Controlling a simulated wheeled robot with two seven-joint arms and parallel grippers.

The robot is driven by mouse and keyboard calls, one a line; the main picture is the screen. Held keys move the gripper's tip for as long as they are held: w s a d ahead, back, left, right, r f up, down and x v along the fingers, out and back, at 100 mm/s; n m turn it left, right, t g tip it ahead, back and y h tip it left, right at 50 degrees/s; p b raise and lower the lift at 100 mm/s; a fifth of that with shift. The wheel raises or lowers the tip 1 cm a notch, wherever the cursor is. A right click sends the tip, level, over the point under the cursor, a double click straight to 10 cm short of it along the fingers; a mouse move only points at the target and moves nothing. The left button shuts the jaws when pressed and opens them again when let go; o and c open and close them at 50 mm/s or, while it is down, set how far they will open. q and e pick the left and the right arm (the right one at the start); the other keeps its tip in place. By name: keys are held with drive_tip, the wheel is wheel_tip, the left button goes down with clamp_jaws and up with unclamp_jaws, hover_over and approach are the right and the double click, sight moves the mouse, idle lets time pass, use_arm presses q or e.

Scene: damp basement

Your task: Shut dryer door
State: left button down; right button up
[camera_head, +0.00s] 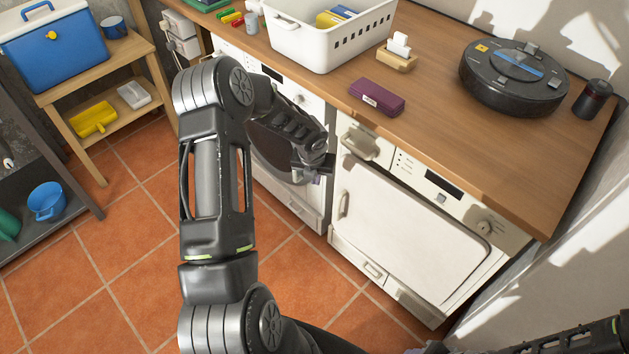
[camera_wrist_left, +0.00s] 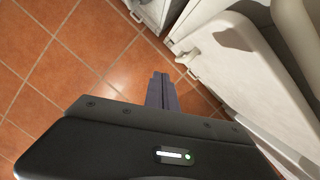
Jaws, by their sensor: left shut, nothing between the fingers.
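The dryer appears to be the right-hand white machine under the counter, with a control panel and a square white door (camera_head: 415,225) with rounded corners. My left gripper (camera_head: 318,172) is near the door's upper left corner, in front of the left machine. Its fingers (camera_wrist_left: 162,92) are shut and empty, beside the door's handle edge, apparently apart from it.
A washer with a dark round door (camera_head: 282,150) stands left of the dryer, partly behind my left arm. The wooden counter (camera_head: 465,140) above holds a white basket (camera_head: 318,45), a purple case (camera_head: 376,97) and a robot vacuum (camera_head: 513,77). The tiled floor in front is clear.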

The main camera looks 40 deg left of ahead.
use_arm(q)
drive_tip(key=v, duration=0.7)
drive_tip(key=shift+a+r, duration=0.2)
drive_tip(key=shift+r, duration=0.05)
drive_tip(key=s+a+f+n+t+h+b, duration=0.1)
drive_tip(key=s+a+f+n+b, duration=0.2)
drive_tip(key=s+f+b, duration=0.35)
drive_tip(key=s+a+f+n+t+b, duration=0.1)
drive_tip(key=s+a+f+n+b, duration=0.25)
drive_tip(key=s+f, duration=0.45)
drive_tip(key=w+d+r+n+t+h+b, duration=0.1)
drive_tip(key=w+d+r+n+t, duration=0.5)
drive_tip(key=w+d+r+t, duration=0.2)
wheel_tip(320, 180, up, 4)
drive_tip(key=shift+w+r+t+h, duration=0.15)
drive_tip(key=shift+w+t+h, duration=0.15)
drive_tip(key=shift+w+t, duration=0.75)
